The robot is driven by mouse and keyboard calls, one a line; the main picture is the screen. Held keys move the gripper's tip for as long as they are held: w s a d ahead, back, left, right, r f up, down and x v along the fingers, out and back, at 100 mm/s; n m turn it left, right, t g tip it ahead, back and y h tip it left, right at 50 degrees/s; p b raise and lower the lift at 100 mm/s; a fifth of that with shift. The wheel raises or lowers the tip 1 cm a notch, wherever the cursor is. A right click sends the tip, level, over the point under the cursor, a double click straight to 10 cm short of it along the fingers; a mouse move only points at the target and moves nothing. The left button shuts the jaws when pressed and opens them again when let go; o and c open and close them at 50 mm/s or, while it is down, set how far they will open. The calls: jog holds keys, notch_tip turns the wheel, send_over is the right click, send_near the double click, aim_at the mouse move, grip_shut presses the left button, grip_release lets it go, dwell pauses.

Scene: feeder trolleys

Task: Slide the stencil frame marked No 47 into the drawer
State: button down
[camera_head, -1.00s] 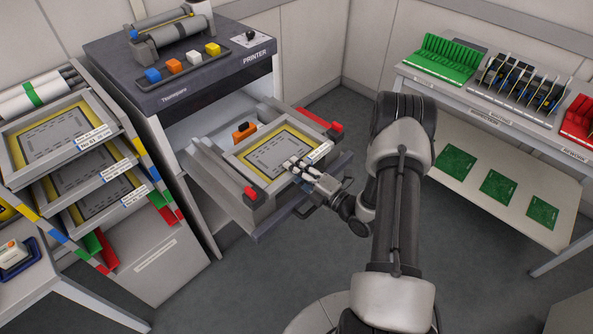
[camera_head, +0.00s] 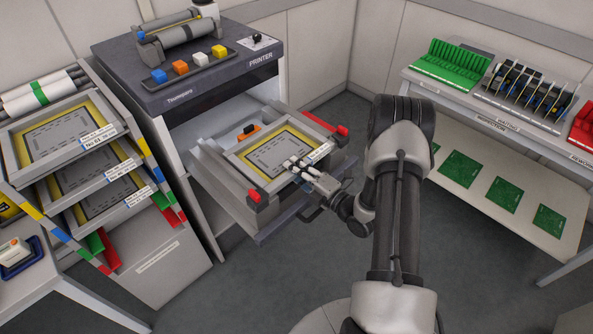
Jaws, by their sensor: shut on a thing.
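My gripper (camera_head: 297,164) is shut on the front edge of a stencil frame (camera_head: 238,161), a grey frame with a yellow border around a grey sheet. A white label (camera_head: 318,153) sits on that edge beside my fingers; its number is too small to read. The frame lies flat over the open printer drawer (camera_head: 218,180), between its side rails. Red clamps (camera_head: 255,196) stand at the drawer's front corners, one at the left and one at the right (camera_head: 342,130). An orange block (camera_head: 248,130) shows behind the frame's back edge, partly hidden.
The printer (camera_head: 180,97) stands above the drawer. At left, a rack holds several similar labelled frames (camera_head: 65,137). At right, a bench (camera_head: 480,110) carries green and dark board racks, with green boards on its lower shelf (camera_head: 470,198). Floor between is clear.

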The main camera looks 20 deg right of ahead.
jog(key=shift+r, duration=0.1)
jog(key=c, duration=1.4)
grip_release()
jog(key=shift+o, duration=0.5)
jog(key=o, duration=1)
jog(key=shift+c, duration=0.2)
jog(key=shift+r, duration=0.35)
jog(key=v, duration=0.8)
